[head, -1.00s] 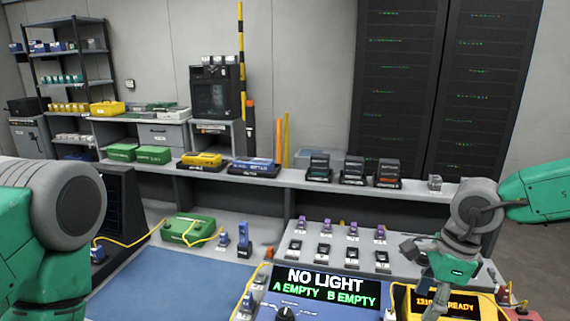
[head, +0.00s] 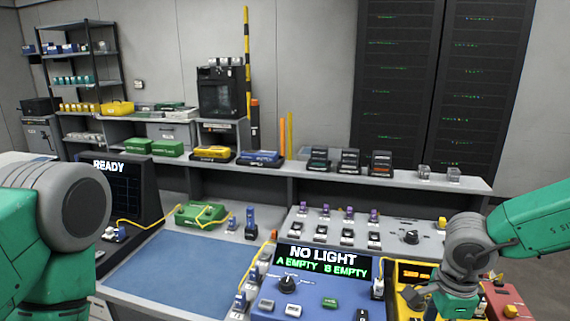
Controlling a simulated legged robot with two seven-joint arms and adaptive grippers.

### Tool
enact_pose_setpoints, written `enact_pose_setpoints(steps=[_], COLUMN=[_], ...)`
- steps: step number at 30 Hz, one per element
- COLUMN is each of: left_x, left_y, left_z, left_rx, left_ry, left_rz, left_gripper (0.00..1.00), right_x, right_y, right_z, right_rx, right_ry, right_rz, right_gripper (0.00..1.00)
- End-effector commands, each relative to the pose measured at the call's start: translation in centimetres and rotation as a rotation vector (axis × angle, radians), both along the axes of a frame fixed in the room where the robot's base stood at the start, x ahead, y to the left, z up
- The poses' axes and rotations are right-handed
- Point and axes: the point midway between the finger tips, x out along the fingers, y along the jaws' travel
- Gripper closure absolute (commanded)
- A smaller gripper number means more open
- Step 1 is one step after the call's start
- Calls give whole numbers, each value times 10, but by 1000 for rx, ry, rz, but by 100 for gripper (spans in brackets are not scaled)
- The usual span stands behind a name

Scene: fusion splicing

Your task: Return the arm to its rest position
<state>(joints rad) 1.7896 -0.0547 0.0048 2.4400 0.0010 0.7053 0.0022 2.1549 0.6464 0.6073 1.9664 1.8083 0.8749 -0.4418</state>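My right arm comes in from the right, and its gripper (head: 418,298) hangs over the yellow device (head: 396,296) at the lower right. Its fingers are small and partly hidden, so I cannot tell whether they are open or shut. No held object shows there. My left arm's grey and green links fill the lower left, but its gripper is out of the picture. A blue unit (head: 306,300) with a dial stands in the middle front. Its screen (head: 322,262) reads "NO LIGHT, A EMPTY B EMPTY".
A blue mat (head: 170,268) lies clear on the bench. Behind it sits a green case (head: 200,214) with a yellow cable. A dark monitor (head: 125,190) reading "READY" stands at left. A red box (head: 505,302) is beside my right arm. Small connector parts (head: 348,236) stand in rows behind.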

Motion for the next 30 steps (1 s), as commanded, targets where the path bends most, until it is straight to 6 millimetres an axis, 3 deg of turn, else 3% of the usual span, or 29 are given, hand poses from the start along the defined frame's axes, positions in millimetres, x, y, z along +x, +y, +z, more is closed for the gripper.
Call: enact_pose_setpoints(steps=[8,14,21,30], left_x=[-1,-1,-1,-1], left_y=[0,0,0,0], left_z=[0,0,0,0], left_rx=[0,0,0,0], left_ry=[1,2,1,1], left_rz=[0,0,0,0], left_gripper=[60,60,60,60], right_x=[-31,-72,-162,-275], right_y=[-16,-27,-18,-6], right_z=[-57,-112,-167,-182], right_rx=[-187,-311,-277,-27], right_ry=[-25,-45,-42,23], right_rz=[249,596,1166,1625], right_gripper=[52,52,52,52])
